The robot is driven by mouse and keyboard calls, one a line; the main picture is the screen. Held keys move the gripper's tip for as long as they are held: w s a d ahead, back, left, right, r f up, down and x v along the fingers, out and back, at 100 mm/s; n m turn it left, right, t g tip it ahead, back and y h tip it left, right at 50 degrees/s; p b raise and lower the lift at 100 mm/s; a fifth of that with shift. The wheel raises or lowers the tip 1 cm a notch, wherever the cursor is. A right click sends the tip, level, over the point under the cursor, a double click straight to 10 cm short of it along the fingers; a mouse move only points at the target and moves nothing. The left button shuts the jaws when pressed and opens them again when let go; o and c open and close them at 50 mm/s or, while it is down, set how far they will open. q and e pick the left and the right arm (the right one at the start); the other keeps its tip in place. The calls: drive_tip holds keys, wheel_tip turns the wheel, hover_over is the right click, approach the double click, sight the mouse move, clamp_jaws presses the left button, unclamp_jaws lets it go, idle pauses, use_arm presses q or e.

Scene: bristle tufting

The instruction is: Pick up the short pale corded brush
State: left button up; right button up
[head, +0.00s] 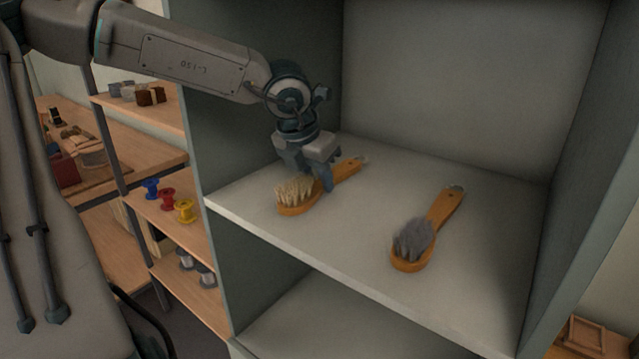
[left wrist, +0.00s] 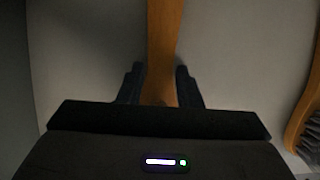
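The pale-bristled brush (head: 296,194) lies on the shelf board, its orange wooden handle (head: 349,168) pointing to the back right. A small grey bit, perhaps cord, shows at the handle's end. My left gripper (head: 322,184) is over this brush from above, hiding its middle. In the left wrist view the handle (left wrist: 163,45) runs between the two fingers of my left gripper (left wrist: 160,72). The fingers stand on either side of it, with a narrow gap at the left finger; contact at the right finger is unclear. My right gripper is not in view.
A grey-bristled brush (head: 414,241) with an orange handle lies to the right on the same shelf board (head: 350,240); part of it shows in the left wrist view (left wrist: 306,115). The cabinet's side wall (head: 229,165) is close on the left. The back of the board is clear.

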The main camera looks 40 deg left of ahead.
use_arm(q)
drive_tip(key=c, duration=0.5)
drive_tip(key=shift+c, duration=0.2)
